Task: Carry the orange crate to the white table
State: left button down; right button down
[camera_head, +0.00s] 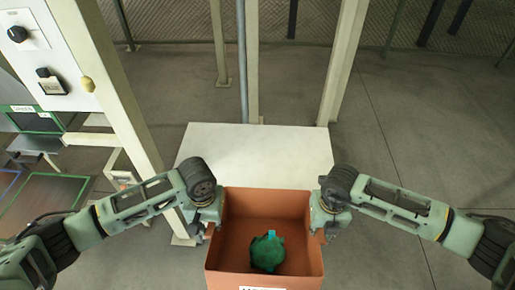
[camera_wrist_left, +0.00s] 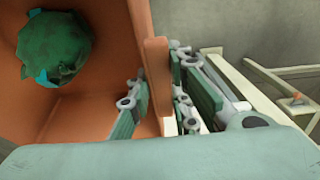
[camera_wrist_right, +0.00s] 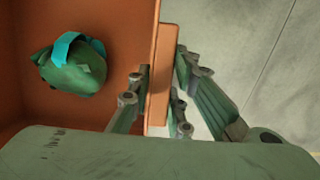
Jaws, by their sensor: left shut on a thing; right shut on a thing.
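The orange crate (camera_head: 265,203) is in the lower middle of the head view, with a green bag (camera_head: 267,252) with a cyan strap inside. My left gripper (camera_head: 210,228) is shut on the crate's left wall; the left wrist view shows its fingers on both sides of the wall (camera_wrist_left: 157,85). My right gripper (camera_head: 322,232) is shut on the right wall, also seen in the right wrist view (camera_wrist_right: 160,75). The white table (camera_head: 255,148) lies just beyond the crate, its top bare. The crate overlaps its near edge in the picture; I cannot tell whether they touch.
A beige post (camera_head: 130,110) stands left of the table, with a control panel (camera_head: 40,55) beside it. Other posts (camera_head: 343,60) rise behind the table. Open grey floor (camera_head: 420,130) lies to the right.

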aim_at(267, 163)
jog(key=i, duration=1.35)
